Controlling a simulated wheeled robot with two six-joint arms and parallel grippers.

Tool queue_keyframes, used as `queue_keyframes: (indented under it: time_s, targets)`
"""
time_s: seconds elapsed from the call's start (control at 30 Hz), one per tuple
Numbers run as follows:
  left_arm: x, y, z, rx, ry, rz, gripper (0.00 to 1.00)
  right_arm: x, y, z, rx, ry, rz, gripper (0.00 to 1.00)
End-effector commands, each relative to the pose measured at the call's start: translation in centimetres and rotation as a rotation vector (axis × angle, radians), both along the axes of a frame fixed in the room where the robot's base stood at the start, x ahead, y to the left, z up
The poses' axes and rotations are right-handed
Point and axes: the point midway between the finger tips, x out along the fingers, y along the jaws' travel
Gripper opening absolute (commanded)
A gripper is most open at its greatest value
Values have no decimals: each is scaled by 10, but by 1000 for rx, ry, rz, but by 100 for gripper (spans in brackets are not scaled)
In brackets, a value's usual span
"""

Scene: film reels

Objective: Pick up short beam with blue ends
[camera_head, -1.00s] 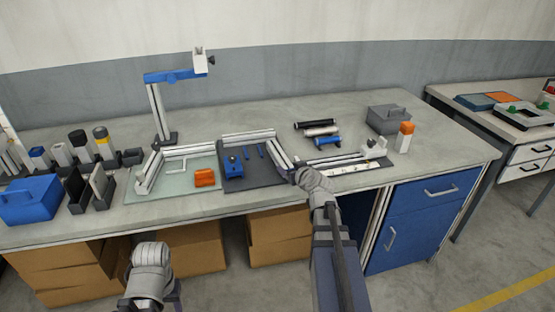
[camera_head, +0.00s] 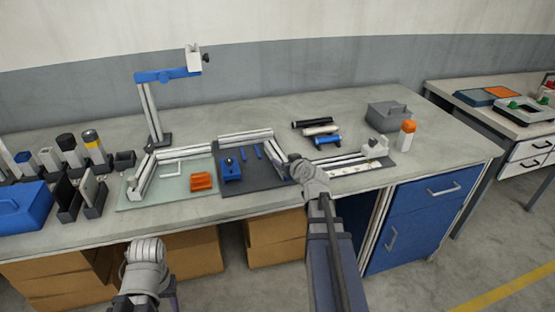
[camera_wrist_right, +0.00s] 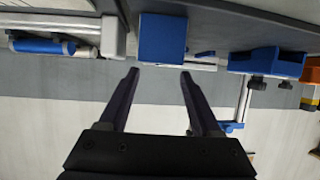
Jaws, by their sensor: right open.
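A short pale beam (camera_head: 279,156) lies along the right side of the dark mat (camera_head: 262,181). Its near end is hidden behind my right gripper (camera_head: 299,168) in the head view. In the right wrist view a square blue end face (camera_wrist_right: 162,38), which looks like this beam's end, sits just beyond the fingertips and roughly between them. My right gripper (camera_wrist_right: 160,70) is open, with nothing between its fingers. My left gripper hangs low in front of the bench, and its fingers are not clearly visible.
A blue block with a knob (camera_head: 231,168) stands on the dark mat. An orange block (camera_head: 202,181) lies on the glass-like plate to its left. Several rolls (camera_head: 320,130) and a grey case (camera_head: 388,116) lie behind to the right.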

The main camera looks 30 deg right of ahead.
Motion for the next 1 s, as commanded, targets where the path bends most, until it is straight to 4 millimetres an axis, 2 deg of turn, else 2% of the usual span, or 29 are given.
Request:
queue_keyframes:
  time_s: [0.17,0.43,0.73,1.0]
  targets:
    - [0,0,-9,0,0,0,50,19,-3,-9,-1,0,1,65]
    - [0,0,-12,0,0,0,50,28,-5,-12,0,0,1,65]
    - [0,0,-28,0,0,0,50,66,-12,-28,0,0,1,65]
    - [0,0,-27,0,0,0,50,67,-12,-27,0,0,1,64]
